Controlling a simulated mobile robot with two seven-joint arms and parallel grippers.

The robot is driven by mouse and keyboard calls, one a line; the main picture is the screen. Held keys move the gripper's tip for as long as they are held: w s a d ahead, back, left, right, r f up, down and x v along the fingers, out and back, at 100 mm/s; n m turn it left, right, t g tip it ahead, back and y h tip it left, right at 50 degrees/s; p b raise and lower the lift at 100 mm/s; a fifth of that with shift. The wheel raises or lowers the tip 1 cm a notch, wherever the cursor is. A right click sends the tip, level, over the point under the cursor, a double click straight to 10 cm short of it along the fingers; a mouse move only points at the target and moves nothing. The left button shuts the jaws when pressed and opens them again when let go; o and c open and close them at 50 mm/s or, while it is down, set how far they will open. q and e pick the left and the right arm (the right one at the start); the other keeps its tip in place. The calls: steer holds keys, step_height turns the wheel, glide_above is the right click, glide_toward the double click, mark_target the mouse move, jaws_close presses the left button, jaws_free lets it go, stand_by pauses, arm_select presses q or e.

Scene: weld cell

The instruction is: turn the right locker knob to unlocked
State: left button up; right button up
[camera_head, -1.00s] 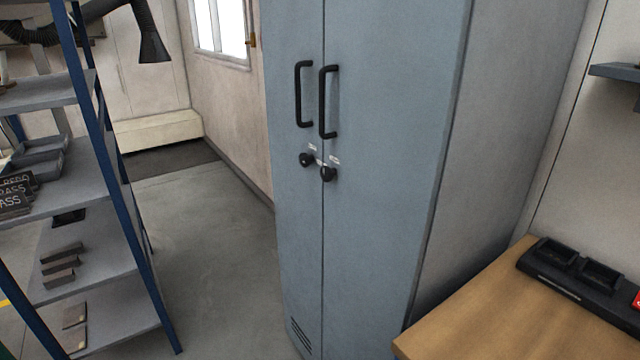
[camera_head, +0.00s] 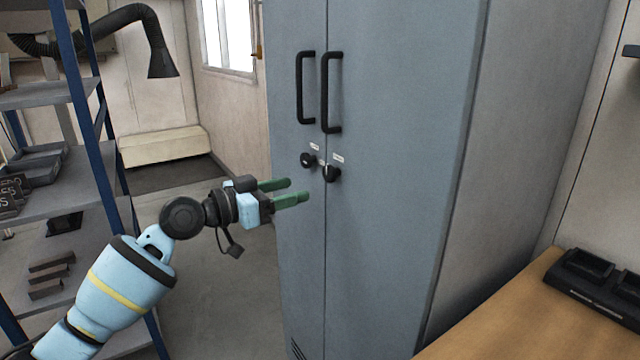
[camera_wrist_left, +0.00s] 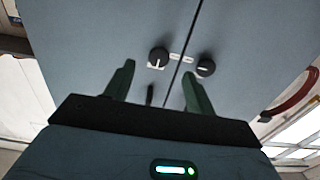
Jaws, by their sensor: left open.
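The right locker knob (camera_head: 331,173) is black and round. It sits on the right door, beside the seam and below the black handles. The left locker knob (camera_head: 308,160) is on the left door. My left gripper (camera_head: 296,190) is open and empty, its green fingers pointing at the doors, left of and slightly below the right knob in the head view. The left wrist view looks upside down, so the right knob (camera_wrist_left: 158,57) appears left of the seam, beyond the open fingers (camera_wrist_left: 158,82). No contact with it shows. The label print is too small to read.
The grey-blue locker (camera_head: 390,190) has two long black handles, the right one (camera_head: 331,92) above the right knob. A blue-framed shelf (camera_head: 85,130) stands left, near my arm. A wooden bench (camera_head: 500,320) with a black tray unit stands at right. Floor is open between shelf and locker.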

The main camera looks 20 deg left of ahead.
mark_target(327, 175)
arm_select(q)
steer(key=w+d, duration=0.1)
steer(key=w+d+r, duration=0.1)
steer(key=w, duration=0.1)
steer(key=w+d, duration=0.1)
steer(key=w, duration=0.1)
steer(key=shift+d+r+p, duration=0.2)
steer(key=shift+d+p, duration=0.05)
steer(key=shift+p, duration=0.15)
steer(key=shift+x, duration=0.85)
steer(key=shift+f, duration=0.1)
steer(key=c, duration=0.9)
steer(key=shift+c, duration=0.3)
